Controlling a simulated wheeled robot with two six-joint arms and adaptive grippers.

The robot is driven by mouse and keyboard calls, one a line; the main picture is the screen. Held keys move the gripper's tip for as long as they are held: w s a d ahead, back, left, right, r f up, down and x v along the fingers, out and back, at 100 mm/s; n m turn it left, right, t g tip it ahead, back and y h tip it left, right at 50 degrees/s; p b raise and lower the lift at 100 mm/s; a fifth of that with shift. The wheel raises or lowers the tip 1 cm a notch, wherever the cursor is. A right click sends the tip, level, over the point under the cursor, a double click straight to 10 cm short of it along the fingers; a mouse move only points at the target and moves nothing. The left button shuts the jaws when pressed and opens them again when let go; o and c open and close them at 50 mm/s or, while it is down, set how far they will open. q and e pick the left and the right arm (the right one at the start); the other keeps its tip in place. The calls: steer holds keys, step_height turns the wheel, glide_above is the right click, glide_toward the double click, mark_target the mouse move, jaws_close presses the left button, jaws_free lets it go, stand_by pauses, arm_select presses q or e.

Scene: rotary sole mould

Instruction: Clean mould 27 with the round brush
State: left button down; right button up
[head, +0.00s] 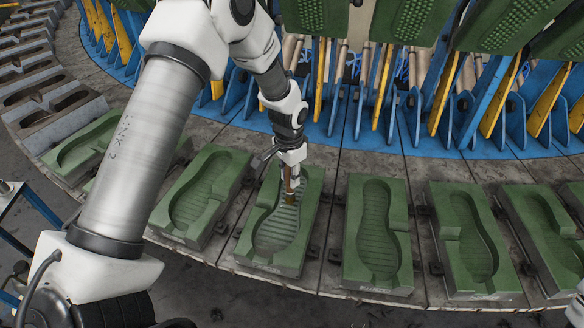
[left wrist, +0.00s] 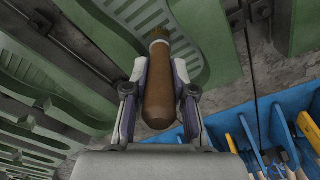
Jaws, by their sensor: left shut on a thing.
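My left gripper (head: 291,167) is shut on the round brush (head: 290,189), which points down into the cavity of a green mould (head: 284,263) left of the picture's middle. In the left wrist view, the two fingers (left wrist: 157,78) hold the brush's brown wooden handle (left wrist: 158,95), and its metal collar and bristles point toward the ribbed sole cavity. The bristles are at the upper, narrower part of the cavity; I cannot tell whether they press on its floor. The number 27 is not readable on any mould. My right gripper is not in view.
Similar green moulds stand on both sides, one on the left (head: 183,222) and one on the right (head: 377,268), on a grey round table (head: 330,245). Behind are blue brackets (head: 350,118), yellow bars and raised green lids (head: 402,22). Grey moulds (head: 62,117) sit far left.

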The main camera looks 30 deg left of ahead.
arm_select(q)
steer(key=shift+s, duration=0.2)
steer(key=s+d, duration=0.2)
steer(key=s, duration=0.5)
steer(key=shift+s, duration=0.15)
